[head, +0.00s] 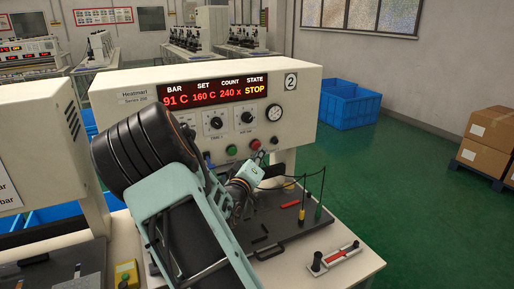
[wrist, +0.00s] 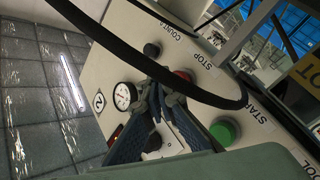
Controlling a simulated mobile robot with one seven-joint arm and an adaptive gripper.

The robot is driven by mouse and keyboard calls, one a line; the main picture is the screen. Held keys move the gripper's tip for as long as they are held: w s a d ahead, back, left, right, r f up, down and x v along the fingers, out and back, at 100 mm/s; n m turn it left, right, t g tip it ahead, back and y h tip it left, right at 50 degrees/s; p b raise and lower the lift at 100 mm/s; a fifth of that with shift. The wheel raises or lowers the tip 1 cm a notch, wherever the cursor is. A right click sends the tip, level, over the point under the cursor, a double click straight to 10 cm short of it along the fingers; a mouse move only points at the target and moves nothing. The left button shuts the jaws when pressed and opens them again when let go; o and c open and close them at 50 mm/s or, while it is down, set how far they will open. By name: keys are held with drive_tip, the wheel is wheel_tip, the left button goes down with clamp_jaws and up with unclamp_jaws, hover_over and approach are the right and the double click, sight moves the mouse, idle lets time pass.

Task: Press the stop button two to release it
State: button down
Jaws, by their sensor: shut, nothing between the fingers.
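The number 2 machine (head: 140,82) has a cream front and a red display (head: 215,90) reading BAR 91 C, SET 160 C, COUNT 240 x, STATE STOP. Its red stop button (head: 255,144) is right of the green button (head: 231,149). In the wrist view the red button (wrist: 184,75) is under the word STOP, partly hidden by my finger and a black cable. The green button (wrist: 224,131) is beside START. My gripper (head: 263,157) is shut and empty, just below the red button; in the wrist view its fingertips (wrist: 163,85) are close beside it. I cannot tell whether they touch.
A round gauge (head: 274,113) and black knobs (head: 247,117) share the panel. Thin posts with a dark cable (head: 302,200) stand on the bench at right. Blue crates (head: 348,103) stand on the floor behind.

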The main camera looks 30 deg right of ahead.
drive_tip(key=shift+w, duration=0.1)
drive_tip(key=shift+w, duration=0.35)
drive_tip(key=shift+w, duration=0.45)
idle(1.0)
drive_tip(key=shift+s, duration=0.85)
drive_tip(key=shift+s, duration=0.1)
drive_tip(key=s, duration=0.4)
drive_tip(key=shift+s+a, duration=0.15)
drive_tip(key=shift+s, duration=0.25)
drive_tip(key=shift+b, duration=0.3)
